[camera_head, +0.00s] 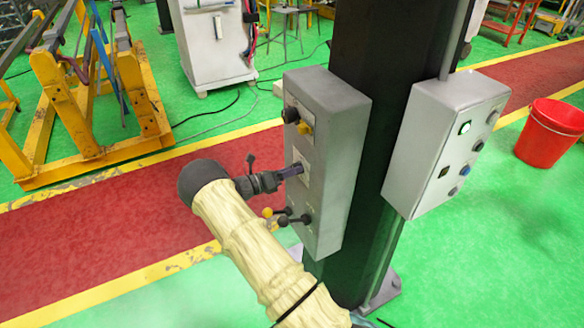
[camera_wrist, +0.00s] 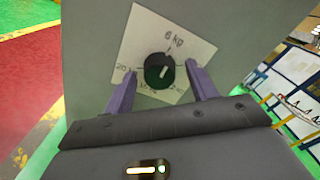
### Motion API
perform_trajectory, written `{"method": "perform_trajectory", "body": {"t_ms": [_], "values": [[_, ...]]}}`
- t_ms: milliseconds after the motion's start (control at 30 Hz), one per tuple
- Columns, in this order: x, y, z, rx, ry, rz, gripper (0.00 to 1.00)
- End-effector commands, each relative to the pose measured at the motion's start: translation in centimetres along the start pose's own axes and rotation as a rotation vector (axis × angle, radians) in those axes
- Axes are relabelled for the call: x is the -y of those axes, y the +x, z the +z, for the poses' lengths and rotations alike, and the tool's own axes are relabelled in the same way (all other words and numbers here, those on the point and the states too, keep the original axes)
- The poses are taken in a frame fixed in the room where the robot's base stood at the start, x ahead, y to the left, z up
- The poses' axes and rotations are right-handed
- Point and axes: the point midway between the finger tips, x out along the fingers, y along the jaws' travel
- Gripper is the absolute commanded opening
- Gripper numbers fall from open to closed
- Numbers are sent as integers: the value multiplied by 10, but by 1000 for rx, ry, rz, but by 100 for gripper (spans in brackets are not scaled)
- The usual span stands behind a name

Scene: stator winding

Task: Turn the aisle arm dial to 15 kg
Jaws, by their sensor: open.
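The dial is a round dark knob (camera_wrist: 158,84) with a pale pointer mark that leans up and slightly right. It sits on a white label plate (camera_wrist: 138,34) with "6 kg" at the top and "20" at the left; the lower markings are partly hidden and too small to read. My gripper (camera_wrist: 161,68) is open, with one purple finger on each side of the knob; I cannot tell whether they touch it. In the head view my gripper (camera_head: 297,170) reaches the front of the grey control box (camera_head: 345,150), and the knob is hidden there.
The box has black and yellow knobs (camera_head: 300,122) above and small levers (camera_head: 289,217) below my gripper. A second grey box (camera_head: 430,140) is on the right of the dark column (camera_head: 385,70). A red bucket (camera_head: 550,133) and yellow stands (camera_head: 85,110) are farther off.

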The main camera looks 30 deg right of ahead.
Motion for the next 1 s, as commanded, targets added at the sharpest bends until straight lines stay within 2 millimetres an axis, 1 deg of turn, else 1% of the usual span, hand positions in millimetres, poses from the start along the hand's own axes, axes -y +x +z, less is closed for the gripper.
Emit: {"method": "perform_trajectory", "body": {"t_ms": [100,367,467,500,600,1000], "values": [[0,7,0,-1,0,1,57],[0,9,-1,-1,0,0,57],[0,9,-1,-1,0,0,40],[0,9,-1,-1,0,0,32],[0,9,-1,-2,0,0,13],[-1,10,-1,-1,38,-1,13]]}}
